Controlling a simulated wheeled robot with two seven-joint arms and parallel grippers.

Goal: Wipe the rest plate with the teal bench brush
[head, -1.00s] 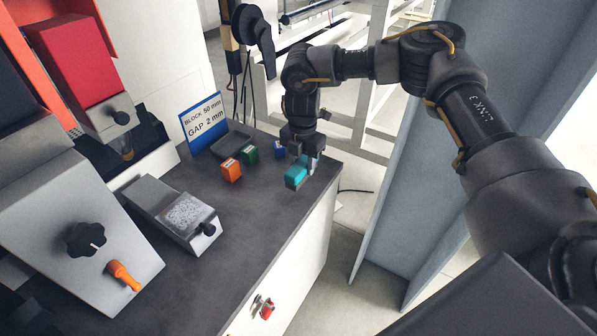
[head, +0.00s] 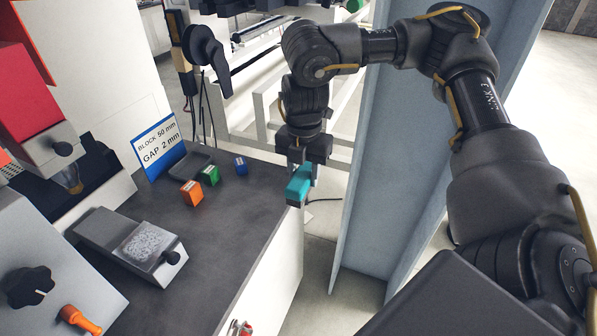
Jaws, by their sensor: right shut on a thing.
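The teal bench brush (head: 299,184) is held in my right gripper (head: 301,177), which is shut on it. My left gripper is not in view.
A machine with a black knob (head: 30,287) and orange handle (head: 80,320) is at left. Bare bench top lies between.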

